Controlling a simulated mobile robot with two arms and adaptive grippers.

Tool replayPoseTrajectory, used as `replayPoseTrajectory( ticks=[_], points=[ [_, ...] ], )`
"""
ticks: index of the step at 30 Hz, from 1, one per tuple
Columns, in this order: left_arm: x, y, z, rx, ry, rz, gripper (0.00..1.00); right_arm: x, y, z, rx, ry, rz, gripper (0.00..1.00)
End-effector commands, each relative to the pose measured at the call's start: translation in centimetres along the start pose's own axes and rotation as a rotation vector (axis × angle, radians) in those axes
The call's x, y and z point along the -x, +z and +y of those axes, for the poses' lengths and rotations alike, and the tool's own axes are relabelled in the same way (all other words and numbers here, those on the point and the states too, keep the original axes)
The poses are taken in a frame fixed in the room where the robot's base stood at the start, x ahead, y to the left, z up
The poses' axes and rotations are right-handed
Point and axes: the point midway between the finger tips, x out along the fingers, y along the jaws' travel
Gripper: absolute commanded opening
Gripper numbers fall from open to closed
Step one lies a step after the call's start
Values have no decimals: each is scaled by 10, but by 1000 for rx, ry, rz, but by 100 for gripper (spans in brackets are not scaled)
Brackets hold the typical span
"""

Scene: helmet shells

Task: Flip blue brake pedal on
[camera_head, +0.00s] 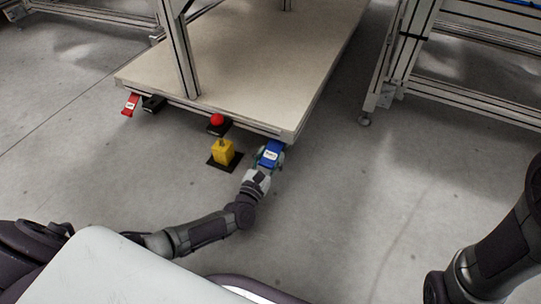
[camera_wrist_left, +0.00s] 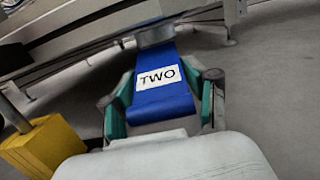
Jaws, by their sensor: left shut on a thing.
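The blue brake pedal (camera_head: 270,154) hangs at the near right corner of the low platform, just under its edge. In the left wrist view the pedal (camera_wrist_left: 162,88) carries a white label reading "TWO". My left gripper (camera_head: 268,161) reaches it from the front. In the left wrist view its green-padded fingers (camera_wrist_left: 160,108) stand on both sides of the pedal, shut on it. The pedal's far end meets a grey round part at the frame. My right arm shows at the right edge, but its gripper is out of view.
A yellow block (camera_head: 223,151) on a black base stands on the floor left of the pedal. A red button (camera_head: 217,120) sits above it. A red pedal (camera_head: 131,104) is at the platform's left corner. The platform (camera_head: 262,60) has a post. Floor to the right is clear.

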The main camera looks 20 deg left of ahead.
Motion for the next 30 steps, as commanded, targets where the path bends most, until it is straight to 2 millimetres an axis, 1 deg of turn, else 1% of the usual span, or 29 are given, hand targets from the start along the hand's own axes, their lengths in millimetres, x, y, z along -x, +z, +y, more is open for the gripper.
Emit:
replayPoseTrajectory(
  ticks=[7, 8, 10, 11, 20, 23, 26, 30],
  points=[
    [-1, 0, 2, 0, 1, 0, 0, 0, 0, 0, 0, 0, 0, 75],
    [-1, 0, 2, 0, 1, 0, 60, 0, 0, 0, 0, 0, 0, 75],
    [-1, 0, 2, 0, 1, 0, 72, 0, 0, 0, 0, 0, 0, 75],
    [-1, 0, 1, 0, 1, 0, 75, 0, 0, 0, 0, 0, 0, 75],
    [0, 0, 0, 0, 0, 0, 75, 0, 0, 1, -1, 6, 0, 75],
    [6, -1, 0, 0, -1, 1, 75, 0, 0, 1, -1, 5, 0, 75],
    [20, -1, 0, 0, -1, 3, 75, 0, 0, 1, -1, 3, 0, 75],
    [50, -2, 1, 0, -1, 4, 75, 0, 0, 0, 0, 2, 1, 75]
  ],
)
